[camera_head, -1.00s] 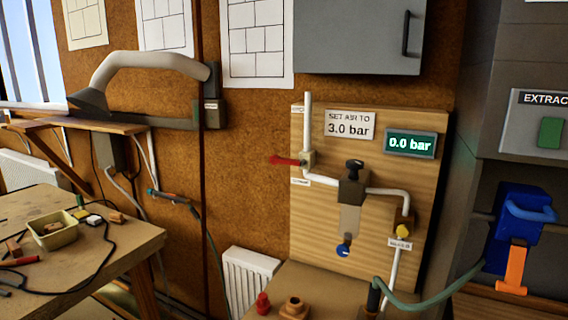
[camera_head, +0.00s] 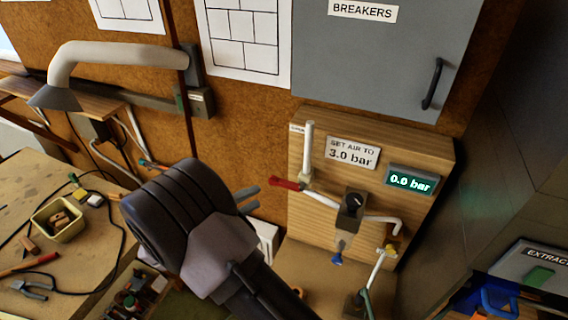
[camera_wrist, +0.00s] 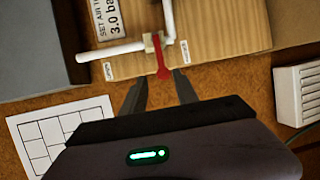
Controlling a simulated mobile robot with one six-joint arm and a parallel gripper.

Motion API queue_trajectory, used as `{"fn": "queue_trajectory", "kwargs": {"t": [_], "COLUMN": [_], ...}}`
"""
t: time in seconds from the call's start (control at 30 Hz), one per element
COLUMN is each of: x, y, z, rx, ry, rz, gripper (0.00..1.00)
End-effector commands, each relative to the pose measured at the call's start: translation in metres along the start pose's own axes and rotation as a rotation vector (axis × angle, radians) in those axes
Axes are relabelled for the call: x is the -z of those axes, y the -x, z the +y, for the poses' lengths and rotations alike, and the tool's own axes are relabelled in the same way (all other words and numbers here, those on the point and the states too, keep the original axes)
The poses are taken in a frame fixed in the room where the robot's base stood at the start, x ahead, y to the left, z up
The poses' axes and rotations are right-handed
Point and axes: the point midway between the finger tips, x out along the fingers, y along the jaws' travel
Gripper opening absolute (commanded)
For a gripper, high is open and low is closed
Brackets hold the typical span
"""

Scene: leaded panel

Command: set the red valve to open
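The red valve handle (camera_head: 286,183) sticks out to the left from a white pipe on the wooden board (camera_head: 420,150), across the pipe's upright run. In the wrist view the red handle (camera_wrist: 161,62) points toward my gripper (camera_wrist: 160,85), with small labels on either side of its pivot. My gripper's two fingers are apart, with the handle's end between or just beyond their tips; I cannot tell if they touch it. In the head view my gripper (camera_head: 254,196) is just left of the handle. The display (camera_head: 411,182) reads 0.0 bar.
A sign (camera_head: 352,153) says SET AIR TO 3.0 bar. A black knob (camera_head: 354,201) and a blue knob (camera_head: 337,258) are lower on the board. A grey breaker cabinet (camera_head: 385,60) hangs above it. A workbench with a yellow tray (camera_head: 72,232) is at left.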

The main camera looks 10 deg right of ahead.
Motion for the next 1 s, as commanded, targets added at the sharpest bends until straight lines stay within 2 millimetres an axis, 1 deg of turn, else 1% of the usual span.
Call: {"fn": "queue_trajectory", "kwargs": {"t": [0.03, 0.1, 0.3, 0.4, 0.5, 0.6, 0.7, 0.93, 0.97, 1.0], "x": [-0.002, -0.002, -0.003, -0.002, -0.002, -0.002, -0.001, -0.001, -0.001, -0.001], "y": [-0.016, -0.037, -0.093, -0.114, -0.130, -0.140, -0.145, -0.146, -0.146, -0.145], "z": [0.002, 0.002, 0.002, 0.002, 0.001, 0.001, 0.000, 0.000, 0.000, 0.000], "rx": [0.000, 0.001, 0.003, 0.003, 0.003, 0.003, 0.003, 0.003, 0.003, 0.003], "ry": [0.001, 0.002, 0.002, 0.001, 0.002, 0.001, 0.000, 0.001, 0.001, 0.001], "rz": [-0.007, -0.008, -0.007, -0.005, -0.005, -0.004, -0.003, -0.003, -0.003, -0.003], "gripper": [0.36, 0.36, 0.36, 0.36, 0.36, 0.36, 0.36, 0.36, 0.34, 0.26]}}
